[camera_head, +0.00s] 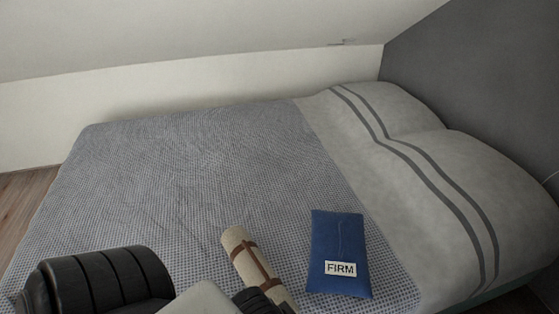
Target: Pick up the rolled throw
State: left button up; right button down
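The rolled throw (243,253) is a beige roll with brown straps. It lies on the near part of the bed, left of a blue pouch, and points towards the lower edge of the picture. My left arm comes in from the lower left. A dark ribbed part, which looks like my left gripper (262,300), is at the near end of the roll and covers some of it. Its fingers are not clear, so I cannot tell whether it is open, shut or touching the roll. My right gripper is not in view.
The blue pouch (338,250) labelled FIRM lies flat close to the right of the roll. The bed (190,180) has a grey patterned cover, clear behind the roll. Pale striped pillows (455,190) lie at the right. A sloped ceiling (190,35) hangs over the far side.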

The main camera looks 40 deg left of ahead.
aim_at(254, 270)
jog(key=u, duration=1.6)
